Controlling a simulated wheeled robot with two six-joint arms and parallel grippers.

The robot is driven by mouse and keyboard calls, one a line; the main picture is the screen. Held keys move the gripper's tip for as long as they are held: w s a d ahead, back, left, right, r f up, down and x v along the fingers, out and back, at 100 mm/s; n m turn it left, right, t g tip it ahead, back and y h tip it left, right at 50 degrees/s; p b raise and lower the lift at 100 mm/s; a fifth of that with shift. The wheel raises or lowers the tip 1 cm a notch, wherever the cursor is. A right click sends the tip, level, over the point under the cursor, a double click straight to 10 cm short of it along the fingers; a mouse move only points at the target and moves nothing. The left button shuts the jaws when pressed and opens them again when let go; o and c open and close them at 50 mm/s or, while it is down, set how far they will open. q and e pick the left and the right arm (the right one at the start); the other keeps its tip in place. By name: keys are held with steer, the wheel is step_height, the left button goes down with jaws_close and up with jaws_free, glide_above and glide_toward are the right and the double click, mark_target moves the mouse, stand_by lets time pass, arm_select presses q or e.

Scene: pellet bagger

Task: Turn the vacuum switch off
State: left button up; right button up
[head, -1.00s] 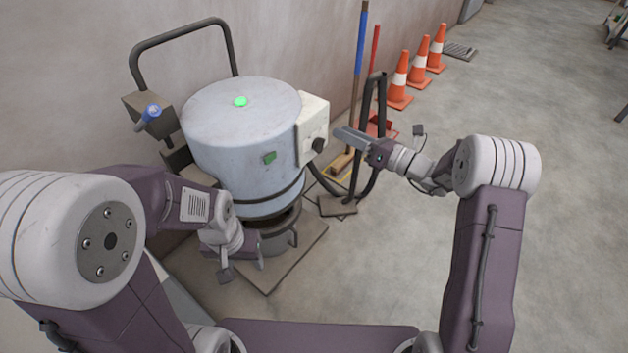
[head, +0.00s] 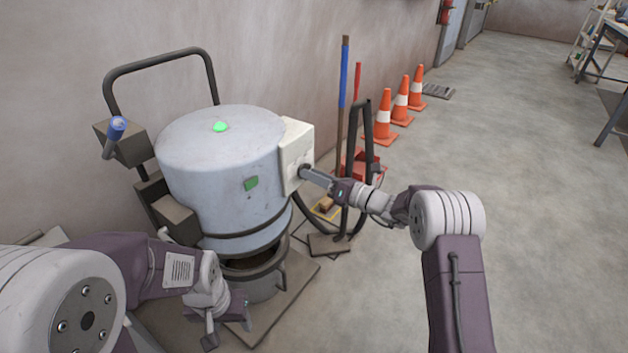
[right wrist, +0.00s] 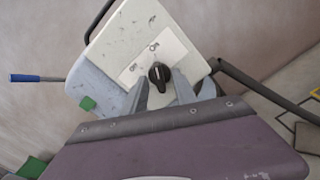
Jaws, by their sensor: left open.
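The vacuum switch is a black rotary knob (right wrist: 159,75) on a white control box (head: 297,150), fixed to the right side of the grey vacuum drum (head: 222,160). My right gripper (head: 306,172) is at the knob in the head view and partly hides it. In the right wrist view my right gripper (right wrist: 160,85) is open, with the knob between its fingertips; contact cannot be made out. Small marks sit on the plate around the knob. A round green light (head: 220,127) is lit on top of the drum. My left gripper (head: 232,316) is open and low, in front of the drum's base.
A black hose (head: 366,165) stands to the right of the drum, close to my right gripper. Brooms (head: 343,100), a red dustpan (head: 365,165) and orange cones (head: 381,125) stand along the wall. The floor (head: 520,200) to the right is clear.

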steer(key=shift+a, duration=0.1)
jaws_close()
steer(key=shift+n+b, duration=4.8)
steer(key=shift+n, duration=1.2)
